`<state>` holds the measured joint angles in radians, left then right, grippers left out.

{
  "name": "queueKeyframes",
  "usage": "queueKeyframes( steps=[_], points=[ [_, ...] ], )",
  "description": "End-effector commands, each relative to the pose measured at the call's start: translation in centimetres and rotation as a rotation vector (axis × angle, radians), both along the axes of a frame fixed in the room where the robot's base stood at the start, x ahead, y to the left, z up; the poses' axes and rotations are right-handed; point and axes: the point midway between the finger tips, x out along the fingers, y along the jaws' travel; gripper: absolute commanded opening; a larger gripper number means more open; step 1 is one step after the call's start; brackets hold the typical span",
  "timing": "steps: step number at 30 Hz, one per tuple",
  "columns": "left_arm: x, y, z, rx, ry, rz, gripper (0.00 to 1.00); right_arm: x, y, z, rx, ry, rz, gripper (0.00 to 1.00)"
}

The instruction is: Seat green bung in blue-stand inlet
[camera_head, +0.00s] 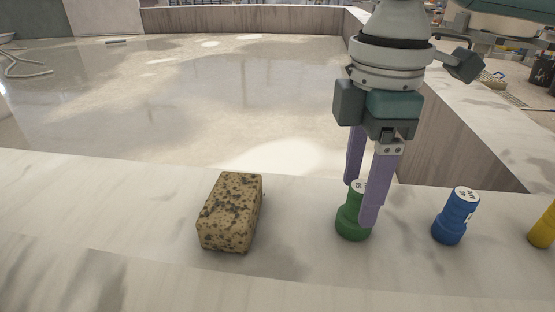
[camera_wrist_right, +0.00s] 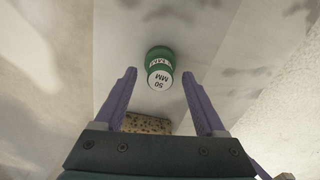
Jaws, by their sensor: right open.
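The green bung (camera_head: 350,219) stands upright on the pale stone ledge, with a white printed top. It also shows in the right wrist view (camera_wrist_right: 160,62), just beyond the fingertips and between their lines. My right gripper (camera_head: 361,202) points down at the green bung with its two purple fingers apart; in the right wrist view the gap between the fingertips (camera_wrist_right: 161,74) is empty. In the head view one finger covers part of the bung's right side. I see no blue stand or inlet in these views. My left gripper is not in view.
A speckled tan block (camera_head: 230,212) lies on the ledge (camera_head: 130,215) left of the green bung. A blue bung (camera_head: 455,217) stands to its right, and a yellow one (camera_head: 544,228) is cut by the right edge. A wide sunken floor (camera_head: 200,90) lies behind the ledge.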

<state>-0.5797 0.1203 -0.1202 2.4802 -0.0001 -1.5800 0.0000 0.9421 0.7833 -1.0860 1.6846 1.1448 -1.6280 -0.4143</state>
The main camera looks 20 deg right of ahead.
Motion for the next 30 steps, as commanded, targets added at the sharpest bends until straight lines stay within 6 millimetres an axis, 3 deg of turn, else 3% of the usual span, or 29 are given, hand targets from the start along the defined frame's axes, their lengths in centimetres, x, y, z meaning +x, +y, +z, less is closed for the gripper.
queueKeyframes(
  steps=[1,3,11,30],
  points=[
    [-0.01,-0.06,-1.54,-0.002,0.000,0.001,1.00,-0.01,-0.04,-1.67,-0.001,0.000,0.000,0.72],
    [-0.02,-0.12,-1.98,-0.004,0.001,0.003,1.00,0.00,-0.05,-2.22,-0.001,-0.001,0.000,0.72],
    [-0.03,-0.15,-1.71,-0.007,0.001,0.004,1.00,0.00,-0.05,-2.01,-0.001,-0.001,-0.001,0.70],
    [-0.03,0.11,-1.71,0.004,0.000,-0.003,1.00,-0.01,-0.04,-2.03,-0.001,-0.001,0.000,0.00]
  ],
)
